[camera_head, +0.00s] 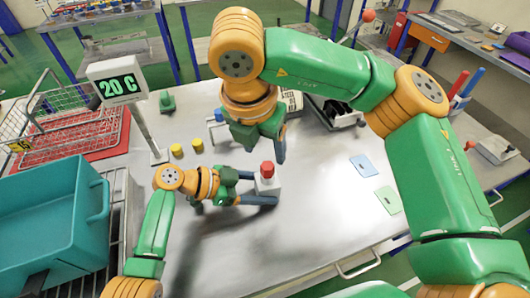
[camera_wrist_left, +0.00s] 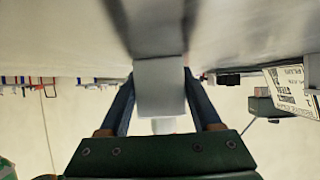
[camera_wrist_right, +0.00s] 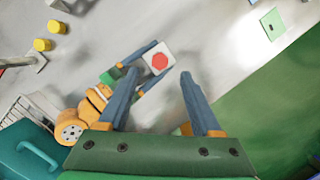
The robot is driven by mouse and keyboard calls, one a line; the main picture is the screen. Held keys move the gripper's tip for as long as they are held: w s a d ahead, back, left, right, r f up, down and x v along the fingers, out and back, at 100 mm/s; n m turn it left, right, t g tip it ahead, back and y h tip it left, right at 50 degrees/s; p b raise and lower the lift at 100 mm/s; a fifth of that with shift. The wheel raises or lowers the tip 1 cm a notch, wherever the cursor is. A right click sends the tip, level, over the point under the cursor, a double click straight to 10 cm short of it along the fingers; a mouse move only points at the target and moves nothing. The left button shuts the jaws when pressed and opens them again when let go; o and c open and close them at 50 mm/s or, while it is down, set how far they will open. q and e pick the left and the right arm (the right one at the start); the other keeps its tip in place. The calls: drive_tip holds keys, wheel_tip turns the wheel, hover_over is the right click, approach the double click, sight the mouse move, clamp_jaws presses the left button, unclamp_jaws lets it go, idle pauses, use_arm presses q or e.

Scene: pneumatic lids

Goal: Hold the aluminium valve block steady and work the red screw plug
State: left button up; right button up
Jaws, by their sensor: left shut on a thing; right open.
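The aluminium valve block (camera_head: 267,184) is a pale cube on the metal table. The red screw plug (camera_head: 267,169) sits on top of it. My left gripper (camera_head: 262,190) is shut on the block from the left. In the left wrist view the block (camera_wrist_left: 160,88) lies between the two fingers. My right gripper (camera_head: 280,150) is above the block, pointing down, open and empty. In the right wrist view the red plug (camera_wrist_right: 160,62) shows as a red hexagon on the block, beyond the open fingers (camera_wrist_right: 160,88); they are apart from it.
Two yellow cylinders (camera_head: 177,150) stand left of the block. A teal bin (camera_head: 50,215), a wire basket (camera_head: 85,120) and a 20 C sign (camera_head: 118,88) are at the left. Blue and green cards (camera_head: 363,166) lie at the right. The table front is clear.

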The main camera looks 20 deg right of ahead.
drive_tip(key=shift+r, duration=0.2)
drive_tip(key=v, duration=1.2)
drive_tip(key=shift+a, duration=0.1)
use_arm(q)
drive_tip(key=o, duration=1.3)
